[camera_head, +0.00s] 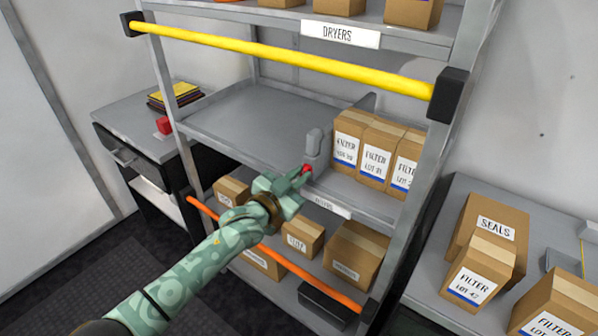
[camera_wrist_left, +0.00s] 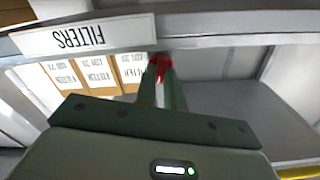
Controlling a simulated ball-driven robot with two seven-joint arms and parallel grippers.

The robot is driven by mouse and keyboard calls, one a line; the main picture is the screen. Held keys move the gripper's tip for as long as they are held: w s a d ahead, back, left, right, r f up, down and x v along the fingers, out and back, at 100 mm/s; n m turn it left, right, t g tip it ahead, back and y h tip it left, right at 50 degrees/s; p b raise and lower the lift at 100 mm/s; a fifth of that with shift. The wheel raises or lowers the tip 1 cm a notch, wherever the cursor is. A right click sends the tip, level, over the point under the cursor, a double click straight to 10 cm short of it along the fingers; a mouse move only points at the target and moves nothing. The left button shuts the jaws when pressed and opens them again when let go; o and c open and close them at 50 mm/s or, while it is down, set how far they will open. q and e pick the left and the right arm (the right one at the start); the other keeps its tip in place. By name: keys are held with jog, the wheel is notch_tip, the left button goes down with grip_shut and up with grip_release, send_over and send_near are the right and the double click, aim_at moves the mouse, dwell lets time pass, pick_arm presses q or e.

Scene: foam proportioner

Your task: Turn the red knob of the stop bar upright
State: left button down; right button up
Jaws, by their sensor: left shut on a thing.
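The red knob (camera_head: 307,168) is a small red piece at the front edge of the middle shelf (camera_head: 240,115), left of the filter boxes. A grey upright piece (camera_head: 314,142) stands just behind it; I cannot tell for sure whether it is the stop bar. My left gripper (camera_head: 301,177) reaches in from the front and is shut on the red knob. In the left wrist view the knob (camera_wrist_left: 160,66) shows between the finger ends, below the FILTERS label (camera_wrist_left: 85,37). The fingers hide part of the knob, so its exact angle is unclear. My right gripper is not in view.
Filter boxes (camera_head: 376,152) stand close right of the knob. A yellow bar (camera_head: 280,56) crosses above and an orange bar (camera_head: 285,263) below. More boxes (camera_head: 354,252) sit on the lower shelf. The middle shelf's left part is bare.

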pick_arm(q)
jog(key=shift+a+f+n+p, duration=0.1)
jog(key=shift+n+p, duration=0.4)
jog(key=shift+n, duration=1.1)
jog(key=c, duration=1.5)
grip_release()
jog(key=shift+s+a+p, duration=0.25)
jog(key=shift+s+p, duration=0.05)
jog(key=p+v, duration=0.4)
jog(key=v, duration=1.1)
jog(key=shift+s, duration=0.25)
